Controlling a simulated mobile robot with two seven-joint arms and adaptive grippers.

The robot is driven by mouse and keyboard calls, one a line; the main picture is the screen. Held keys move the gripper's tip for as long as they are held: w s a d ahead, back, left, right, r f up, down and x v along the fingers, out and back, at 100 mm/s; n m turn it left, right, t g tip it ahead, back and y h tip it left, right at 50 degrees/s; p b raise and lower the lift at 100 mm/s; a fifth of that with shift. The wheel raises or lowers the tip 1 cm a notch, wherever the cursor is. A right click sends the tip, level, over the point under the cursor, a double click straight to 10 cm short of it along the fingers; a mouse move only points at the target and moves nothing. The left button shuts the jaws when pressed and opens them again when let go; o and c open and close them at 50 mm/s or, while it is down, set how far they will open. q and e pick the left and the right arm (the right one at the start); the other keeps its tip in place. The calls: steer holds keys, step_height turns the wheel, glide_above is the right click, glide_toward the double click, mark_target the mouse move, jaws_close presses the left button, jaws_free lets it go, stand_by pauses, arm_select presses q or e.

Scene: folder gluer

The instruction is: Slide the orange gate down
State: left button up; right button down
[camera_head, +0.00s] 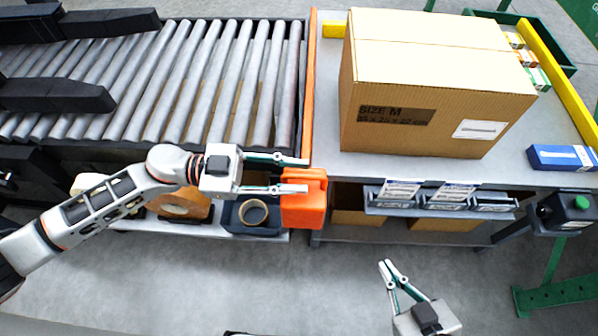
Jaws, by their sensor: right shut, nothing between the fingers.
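The orange gate (309,85) stands as a thin upright panel between the roller conveyor and the table. A bulky orange block (304,210) sits at its near end, below the level of the table top. My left gripper (307,175) is open at this near end. Its upper finger reaches to the foot of the thin panel, and its lower finger overlaps the top of the orange block. Whether either finger touches is unclear. My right gripper (388,264) is shut and empty, over the floor at the lower right of the middle, away from the gate.
The roller conveyor (205,75) is empty at left. A large cardboard box (425,85) stands on the grey table (328,120), right of the gate. A shelf below holds a tape roll (253,212) in a dark tray. A black control box with a green button (566,212) hangs at right.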

arm_select(q)
steer(key=shift+d, duration=0.6)
arm_select(e)
steer(key=shift+r, duration=0.1)
arm_select(q)
jaws_close()
step_height(320, 180, down, 5)
steer(key=shift+f+b, duration=0.1)
steer(key=shift+b, duration=0.2)
steer(key=shift+a+f, duration=0.1)
steer(key=shift+f, duration=0.25)
jaws_free()
arm_select(e)
steer(key=shift+w+a+r, duration=0.2)
steer(key=shift+w+a, duration=0.1)
steer(key=shift+a, duration=0.15)
